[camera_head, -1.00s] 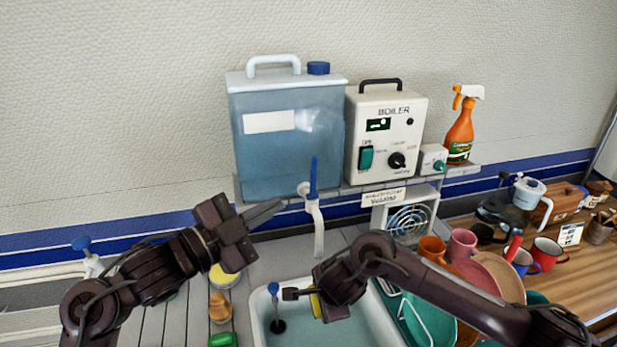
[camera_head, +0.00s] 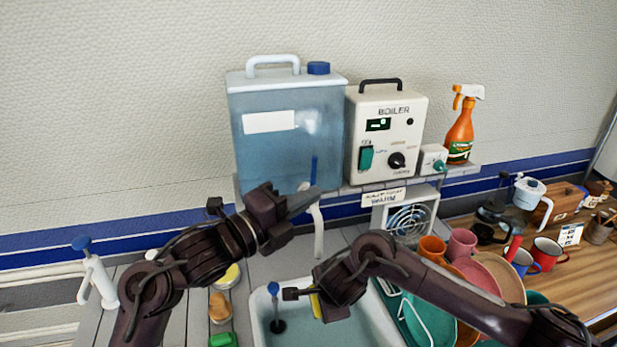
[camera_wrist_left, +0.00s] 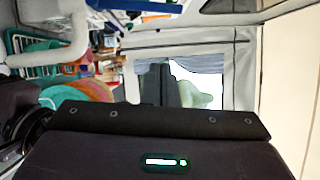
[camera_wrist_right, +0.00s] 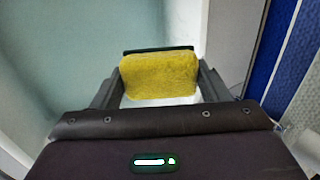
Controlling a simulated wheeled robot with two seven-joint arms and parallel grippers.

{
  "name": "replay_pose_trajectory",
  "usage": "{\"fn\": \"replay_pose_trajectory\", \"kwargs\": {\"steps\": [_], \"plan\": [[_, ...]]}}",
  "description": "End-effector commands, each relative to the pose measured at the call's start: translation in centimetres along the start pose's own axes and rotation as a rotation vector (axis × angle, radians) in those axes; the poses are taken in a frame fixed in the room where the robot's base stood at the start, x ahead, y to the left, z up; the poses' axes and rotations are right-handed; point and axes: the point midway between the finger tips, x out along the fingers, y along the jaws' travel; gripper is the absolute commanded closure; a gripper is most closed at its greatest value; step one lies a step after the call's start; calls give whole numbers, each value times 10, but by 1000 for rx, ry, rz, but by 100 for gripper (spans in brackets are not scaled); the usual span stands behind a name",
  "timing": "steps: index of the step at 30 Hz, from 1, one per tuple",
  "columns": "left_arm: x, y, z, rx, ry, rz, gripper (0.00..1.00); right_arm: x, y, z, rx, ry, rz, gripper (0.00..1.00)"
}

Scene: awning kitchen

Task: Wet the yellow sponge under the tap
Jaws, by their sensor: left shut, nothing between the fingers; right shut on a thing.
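The yellow sponge (camera_head: 316,305) is between the fingers of my right gripper (camera_head: 303,298), which is shut on it over the sink (camera_head: 368,325). The right wrist view shows the sponge (camera_wrist_right: 158,76) clamped between both fingers. The tap has a white spout (camera_head: 318,232) pointing down and a blue upright lever (camera_head: 314,170), in front of the blue water tank (camera_head: 285,150). The sponge is lower in the picture than the spout.
A boiler (camera_head: 386,135) and an orange spray bottle (camera_head: 460,130) stand on the shelf. A dish rack (camera_head: 430,325) with plates and mugs is right of the sink. A blue-topped plunger (camera_head: 274,305) is at the sink's left. A white pump bottle (camera_head: 97,275) stands far left.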

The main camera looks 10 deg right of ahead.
Motion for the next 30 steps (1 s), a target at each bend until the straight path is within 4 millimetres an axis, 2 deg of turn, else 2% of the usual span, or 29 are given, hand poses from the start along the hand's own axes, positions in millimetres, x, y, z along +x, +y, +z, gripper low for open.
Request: {"fn": "replay_pose_trajectory", "kwargs": {"steps": [1,4,7,12,26,30], "plan": [[13,-2,-1,-4,4,-3,100,0,0,0,0,0,0,50],[32,-1,-1,-3,2,-3,100,0,0,0,0,0,0,50],[35,-1,18,0,-2,0,100,0,0,0,0,0,0,50],[39,0,34,-1,0,0,100,0,0,0,0,0,0,50],[40,0,39,0,1,1,100,0,0,0,0,0,0,50],[42,-3,47,6,0,3,100,0,0,0,0,0,0,50]]}}
